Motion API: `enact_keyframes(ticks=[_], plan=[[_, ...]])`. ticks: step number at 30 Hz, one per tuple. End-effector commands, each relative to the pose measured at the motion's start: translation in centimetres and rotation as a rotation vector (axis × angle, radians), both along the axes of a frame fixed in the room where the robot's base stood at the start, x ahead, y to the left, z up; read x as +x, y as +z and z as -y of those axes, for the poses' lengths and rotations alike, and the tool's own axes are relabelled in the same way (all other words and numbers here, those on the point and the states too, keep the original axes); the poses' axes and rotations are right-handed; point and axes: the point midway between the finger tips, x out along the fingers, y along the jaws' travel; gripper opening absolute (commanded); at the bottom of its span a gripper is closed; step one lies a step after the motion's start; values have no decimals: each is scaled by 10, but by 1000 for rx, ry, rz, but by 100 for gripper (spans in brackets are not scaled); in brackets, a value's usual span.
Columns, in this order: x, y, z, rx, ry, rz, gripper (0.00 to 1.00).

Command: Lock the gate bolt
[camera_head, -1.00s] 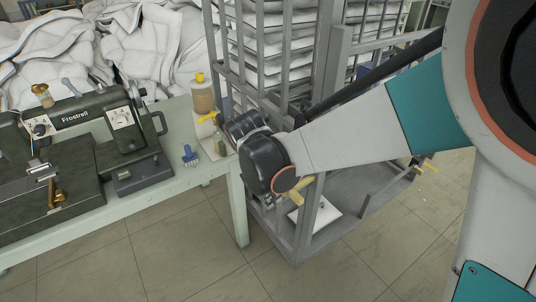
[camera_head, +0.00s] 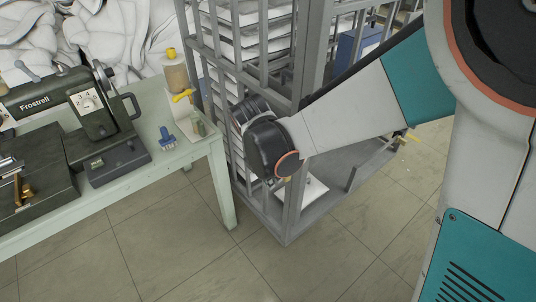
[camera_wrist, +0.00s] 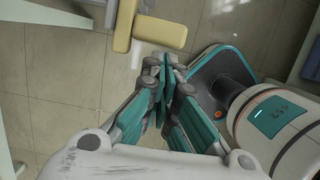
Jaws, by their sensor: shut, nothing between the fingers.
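My gripper (camera_wrist: 167,78) is in the wrist view with its teal fingers together and nothing between them. A yellow, block-like handle (camera_wrist: 160,32) with an upright yellow part lies just beyond the fingertips, beside a grey metal bar (camera_wrist: 110,14). It looks like the bolt's handle; a gap to the fingers seems to show, but contact is hard to judge. In the head view my wrist hides the fingers and this handle. A grey barred cage (camera_head: 290,205) stands behind my wrist. A small yellow part (camera_head: 408,137) shows at its far right. Whether the bolt is engaged cannot be seen.
A pale green table (camera_head: 150,185) on the left holds a dark Frostrell machine (camera_head: 85,110), a blue clip-like item (camera_head: 167,138) and a yellow-capped bottle (camera_head: 175,72). White duvets (camera_head: 110,35) are heaped behind. Tiled floor (camera_head: 170,255) is open in front.

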Motion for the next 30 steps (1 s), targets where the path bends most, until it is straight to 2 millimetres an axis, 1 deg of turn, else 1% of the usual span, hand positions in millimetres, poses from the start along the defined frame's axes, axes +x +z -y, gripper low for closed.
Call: enact_keyframes(ticks=[4,12,15,26,30], plan=[[2,0,4,0,-2,0,0],[25,0,37,1,-4,1,0],[29,0,42,0,-2,0,0],[29,0,42,-1,-1,1,0],[27,0,36,-1,0,1,0]])
